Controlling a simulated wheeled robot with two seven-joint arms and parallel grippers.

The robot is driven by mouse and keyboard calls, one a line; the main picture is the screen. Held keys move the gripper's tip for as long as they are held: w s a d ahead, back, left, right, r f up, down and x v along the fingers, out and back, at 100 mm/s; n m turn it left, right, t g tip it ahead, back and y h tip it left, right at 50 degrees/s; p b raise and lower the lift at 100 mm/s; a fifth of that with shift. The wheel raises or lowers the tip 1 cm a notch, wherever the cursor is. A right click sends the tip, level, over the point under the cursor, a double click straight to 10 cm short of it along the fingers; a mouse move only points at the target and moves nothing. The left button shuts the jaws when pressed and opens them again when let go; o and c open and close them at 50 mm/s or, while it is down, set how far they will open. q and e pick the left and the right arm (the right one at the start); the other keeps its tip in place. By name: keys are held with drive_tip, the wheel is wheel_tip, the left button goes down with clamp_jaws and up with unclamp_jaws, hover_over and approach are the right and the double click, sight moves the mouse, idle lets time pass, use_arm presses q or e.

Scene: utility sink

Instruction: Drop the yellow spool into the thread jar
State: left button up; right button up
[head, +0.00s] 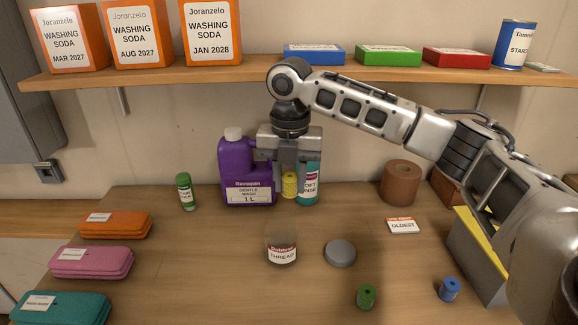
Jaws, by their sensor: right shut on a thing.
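The yellow spool (290,185) is held between the fingers of my right gripper (289,180), upright and above the table. The thread jar (282,248) is a clear jar labelled THREAD, standing on the table nearer to me than the spool and below it in the picture. No lid is on it. A grey round lid (340,253) lies on the table just right of the jar. My left gripper is not in view.
A purple wash jug (247,175) and a teal bottle (312,186) stand behind the gripper. A green spool (366,296) and a blue spool (449,289) stand front right. Cases (92,262) lie at left. A shelf (270,74) runs above.

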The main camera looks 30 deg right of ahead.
sight(290, 191)
drive_tip(key=shift+f, duration=1.55)
drive_tip(key=o, duration=1)
drive_tip(key=shift+r, duration=8)
